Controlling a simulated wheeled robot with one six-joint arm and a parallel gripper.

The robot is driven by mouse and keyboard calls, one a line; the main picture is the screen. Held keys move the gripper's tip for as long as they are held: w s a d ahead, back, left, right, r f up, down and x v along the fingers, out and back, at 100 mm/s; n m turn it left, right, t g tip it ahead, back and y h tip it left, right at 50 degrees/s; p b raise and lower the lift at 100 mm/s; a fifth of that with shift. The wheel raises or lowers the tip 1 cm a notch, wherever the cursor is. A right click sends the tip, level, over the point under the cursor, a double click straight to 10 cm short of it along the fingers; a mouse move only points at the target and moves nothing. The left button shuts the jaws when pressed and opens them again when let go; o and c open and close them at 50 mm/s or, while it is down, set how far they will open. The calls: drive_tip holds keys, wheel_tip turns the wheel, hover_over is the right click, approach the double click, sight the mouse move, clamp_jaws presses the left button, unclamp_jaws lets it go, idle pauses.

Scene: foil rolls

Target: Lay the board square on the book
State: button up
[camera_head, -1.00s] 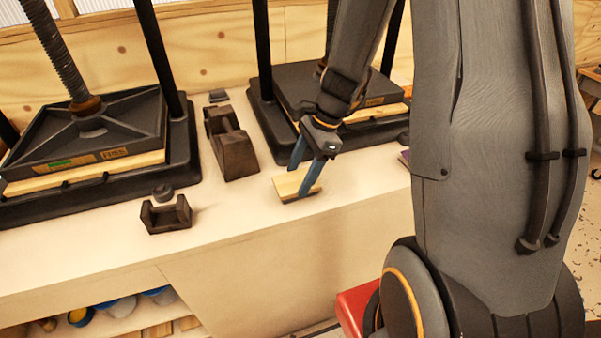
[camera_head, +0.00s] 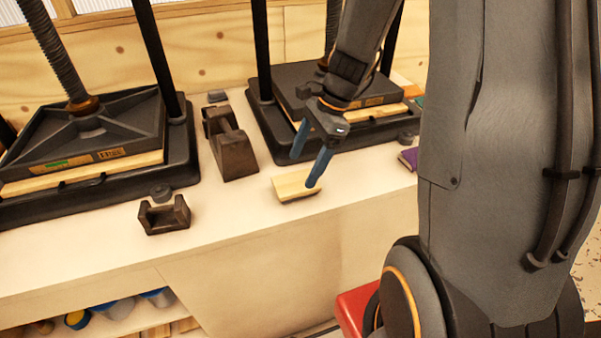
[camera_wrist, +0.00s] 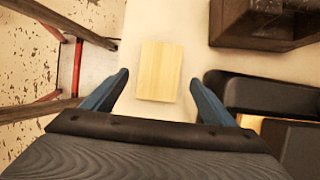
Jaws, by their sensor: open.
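A pale wooden board (camera_head: 291,187) lies near the front edge of the bench. A thin dark edge shows under its front side; I cannot tell what that is. The board (camera_wrist: 159,72) also shows in the wrist view, flat and nearly upright in the picture. My gripper (camera_head: 304,171) is open and empty, its blue fingers just above and behind the board. In the wrist view the fingers (camera_wrist: 159,78) stand wide on either side of it. A purple book-like object (camera_head: 409,158) lies at the right, partly hidden by my arm.
Two black screw presses (camera_head: 88,135) and (camera_head: 325,90) stand along the back, with pale boards in them. A dark metal block (camera_head: 232,152) and a small dark cradle (camera_head: 165,216) stand left of the board. The bench front between cradle and board is clear.

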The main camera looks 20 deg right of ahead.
drive_tip(key=b+v, duration=0.1)
drive_tip(key=v, duration=0.7)
drive_tip(key=s+a+f+n+h, duration=0.2)
drive_tip(key=s+n, duration=0.2)
drive_tip(key=n, duration=0.5)
drive_tip(key=s+a+f+n+t+h, duration=0.1)
drive_tip(key=s+a+f+n+h, duration=0.1)
drive_tip(key=s+n, duration=0.3)
drive_tip(key=f+n, duration=0.1)
drive_tip(key=n, duration=0.3)
drive_tip(key=shift+s+a+f, duration=0.2)
drive_tip(key=shift+a+f, duration=0.05)
drive_tip(key=shift+f, duration=0.05)
